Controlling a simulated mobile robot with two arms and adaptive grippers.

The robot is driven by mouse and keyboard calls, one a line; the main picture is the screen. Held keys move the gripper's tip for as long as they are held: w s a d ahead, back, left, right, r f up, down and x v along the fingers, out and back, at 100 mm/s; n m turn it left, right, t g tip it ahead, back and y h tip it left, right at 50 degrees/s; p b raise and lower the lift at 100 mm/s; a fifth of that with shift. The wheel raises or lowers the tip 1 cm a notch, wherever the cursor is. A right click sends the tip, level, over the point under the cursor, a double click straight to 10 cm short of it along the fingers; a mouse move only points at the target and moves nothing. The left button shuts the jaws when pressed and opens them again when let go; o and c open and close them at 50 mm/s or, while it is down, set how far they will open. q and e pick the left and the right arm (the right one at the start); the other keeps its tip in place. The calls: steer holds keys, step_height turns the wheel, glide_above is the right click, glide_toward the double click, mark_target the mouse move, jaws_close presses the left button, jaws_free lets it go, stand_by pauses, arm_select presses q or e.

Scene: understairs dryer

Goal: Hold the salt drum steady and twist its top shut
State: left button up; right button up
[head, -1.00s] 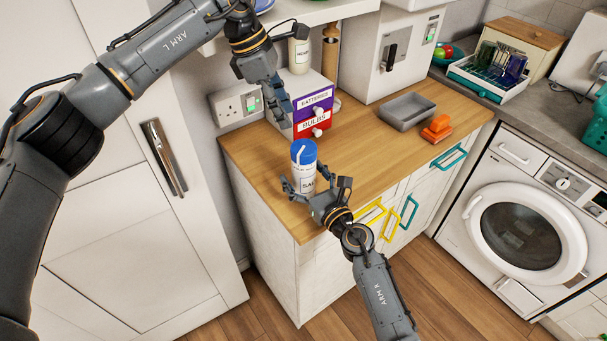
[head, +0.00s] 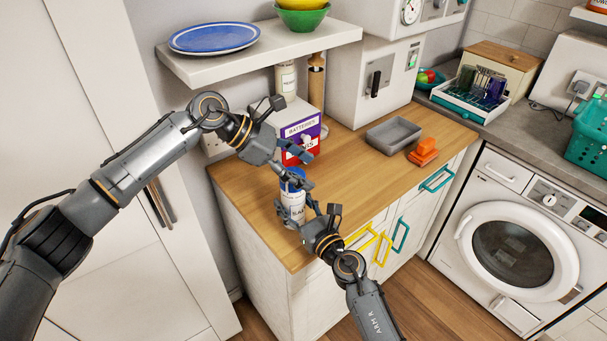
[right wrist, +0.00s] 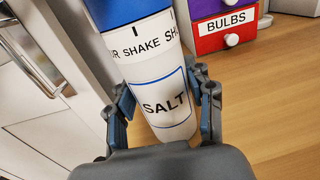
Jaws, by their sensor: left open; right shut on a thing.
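The salt drum (head: 292,206) is a white cylinder with a blue top (head: 294,178), standing upright near the left front edge of the wooden counter. In the right wrist view the drum (right wrist: 160,85) shows its SALT label and part of the blue top (right wrist: 125,12). My right gripper (head: 296,218) is shut on the white body, with a finger on either side (right wrist: 160,118). My left gripper (head: 295,168) is open just above and around the blue top. Its fingers partly hide the top, so I cannot tell whether they touch it.
Behind the drum are the batteries and bulbs drawers (head: 301,140). A grey tray (head: 393,134) and an orange object (head: 423,152) lie farther right on the counter (head: 352,168). A shelf (head: 262,55) with a blue plate (head: 214,38) overhangs the back left.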

arm_select(q)
steer(key=f+h, duration=0.1)
steer(key=h, duration=0.1)
steer(key=n+t+h, duration=0.2)
steer(key=n+t, duration=0.7)
steer(key=t, duration=0.2)
glide_toward(282, 185)
steer(key=x, duration=0.4)
steer(key=shift+w+d, duration=0.15)
steer(key=shift+d, duration=0.25)
steer(key=x, duration=1.1)
steer(key=shift+w+d, duration=0.2)
steer(key=shift+w, duration=0.2)
steer(key=shift+f, duration=0.1)
steer(key=c, duration=1.1)
steer(key=shift+c, duration=0.7)
